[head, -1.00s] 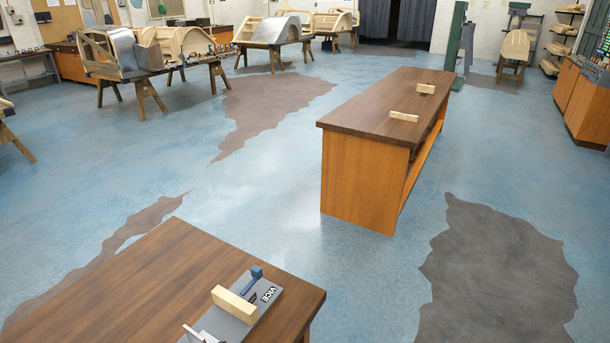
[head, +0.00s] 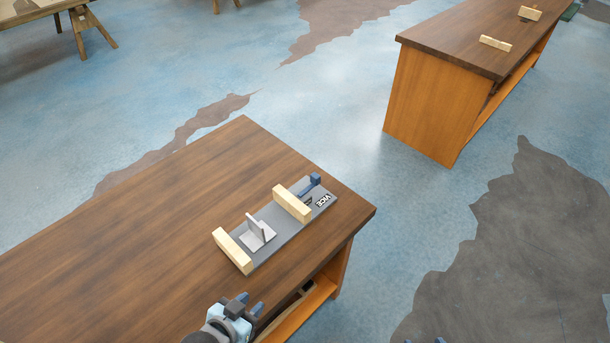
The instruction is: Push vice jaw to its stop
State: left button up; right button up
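The vice is a grey base plate (head: 277,240) marked "VICE", lying on the near wooden bench. One pale wooden jaw (head: 292,204) stands across it near a blue part (head: 310,185) at its far right end. A second pale wooden block (head: 233,251) stands across the near left end. A light grey angled metal piece (head: 257,233) sits between the two blocks, with visible gaps to both. My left gripper (head: 249,303) is open and empty, below the vice at the bench's front edge. Only the fingertips of my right gripper (head: 424,341) show at the bottom edge, spread apart.
The near bench top (head: 150,240) is clear left of the vice. The bench has an open shelf below its front edge. A second bench (head: 450,40) with small pale wooden pieces stands at the upper right. Open floor lies between the benches.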

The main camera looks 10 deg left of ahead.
aim_at(296, 206)
jog(key=i+l+u, duration=0.25)
jog(key=u, duration=0.2)
jog(key=i+l+u, duration=0.15)
jog(key=l+u, duration=0.25)
jog(key=i+j, duration=0.05)
jog(key=j, duration=0.05)
